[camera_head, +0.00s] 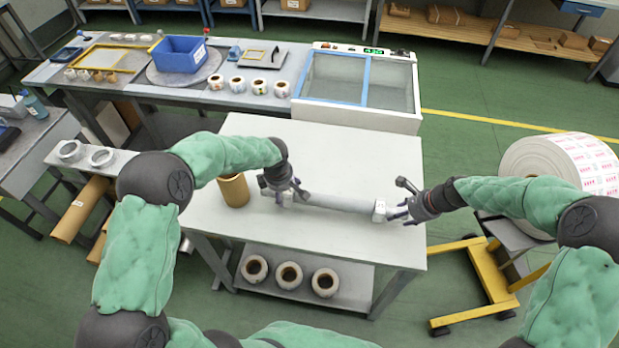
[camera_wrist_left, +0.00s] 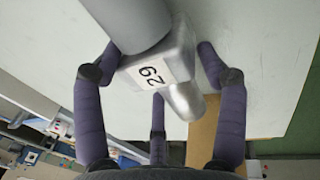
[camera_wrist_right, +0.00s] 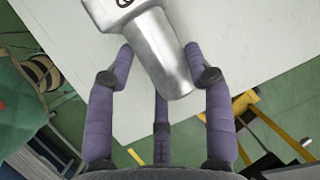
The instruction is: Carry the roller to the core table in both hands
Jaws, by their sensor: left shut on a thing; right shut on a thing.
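The roller (camera_head: 340,203) is a long grey cylinder with metal end blocks, lying crosswise over the white-topped table (camera_head: 330,145). Whether it touches the top I cannot tell. My left gripper (camera_head: 288,190) is shut on its left end; the left wrist view shows the end block (camera_wrist_left: 183,55) labelled 29 between purple fingers. My right gripper (camera_head: 398,212) is shut on its right end, and the metal shaft (camera_wrist_right: 158,55) shows between the fingers in the right wrist view. Parts of both ends are hidden by the fingers in the head view.
A brown cardboard core (camera_head: 233,190) stands on the table just left of my left gripper. Several rolls lie on the lower shelf (camera_head: 310,262). A glass-topped machine (camera_head: 358,85) stands behind the table. A large printed roll (camera_head: 590,160) on a yellow stand (camera_head: 475,290) is at the right.

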